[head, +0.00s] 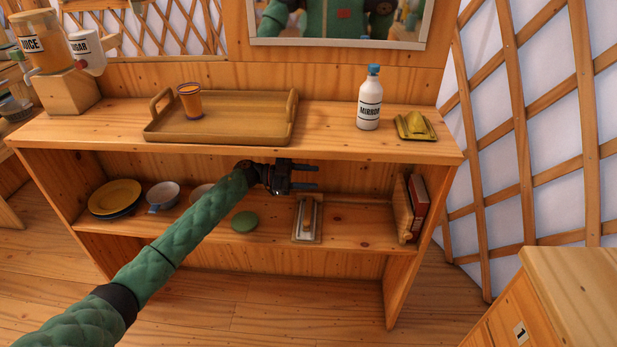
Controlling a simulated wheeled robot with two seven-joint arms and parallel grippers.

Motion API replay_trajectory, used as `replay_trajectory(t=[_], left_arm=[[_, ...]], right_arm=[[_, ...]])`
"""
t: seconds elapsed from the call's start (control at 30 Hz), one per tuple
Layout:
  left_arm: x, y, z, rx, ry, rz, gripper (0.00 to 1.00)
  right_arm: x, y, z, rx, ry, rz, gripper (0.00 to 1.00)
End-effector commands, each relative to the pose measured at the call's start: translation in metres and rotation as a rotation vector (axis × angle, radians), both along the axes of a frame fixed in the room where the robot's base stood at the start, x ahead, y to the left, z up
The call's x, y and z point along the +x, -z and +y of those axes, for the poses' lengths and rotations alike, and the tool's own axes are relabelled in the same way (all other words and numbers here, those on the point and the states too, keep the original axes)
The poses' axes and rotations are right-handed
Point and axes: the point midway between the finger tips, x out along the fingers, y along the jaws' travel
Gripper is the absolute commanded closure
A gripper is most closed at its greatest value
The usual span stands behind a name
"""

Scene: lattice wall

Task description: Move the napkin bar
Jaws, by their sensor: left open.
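A napkin holder (296,236) lies on the middle shelf of the wooden unit, right of the shelf's centre. It is a flat tray with pale napkins, and the napkin bar (308,215), a narrow wooden-looking piece, lies lengthwise over them. My left gripper (317,177) reaches in from the left, in front of the unit just below the top board. Its two dark fingers point right and stand apart, with nothing between them. In the picture it is just above the napkin holder, and the bar is apart from it. My right gripper does not show.
On the shelf are plates (115,196), a cup (163,194), a green disc (244,221) and upright books (416,205). The top board (330,140) above holds a tray (240,103) with an orange glass (190,101), a bottle (369,100) and a yellow-topped dish (415,126).

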Motion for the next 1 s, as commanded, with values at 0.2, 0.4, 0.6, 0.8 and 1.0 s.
replay_trajectory(t=[0.2, 0.4, 0.6, 0.8, 1.0], left_arm=[[0.0, 0.0001, 0.0002, 0.0, 0.0, 0.0, 0.78], [0.0, 0.0, 0.0003, 0.0, 0.0, 0.0, 1.0], [0.0, 0.0, 0.0003, 0.0, 0.0, 0.0, 1.0], [0.0, -0.0001, 0.0003, -0.001, 0.0, 0.0, 1.0], [0.0, -0.0001, 0.0003, -0.001, 0.0, 0.0, 1.0]], right_arm=[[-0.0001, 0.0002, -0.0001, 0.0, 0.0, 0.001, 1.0], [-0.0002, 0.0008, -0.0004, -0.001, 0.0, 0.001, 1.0], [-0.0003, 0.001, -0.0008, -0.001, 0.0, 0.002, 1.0], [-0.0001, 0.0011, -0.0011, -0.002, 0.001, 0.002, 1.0], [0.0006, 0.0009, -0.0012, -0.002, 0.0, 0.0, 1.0]])
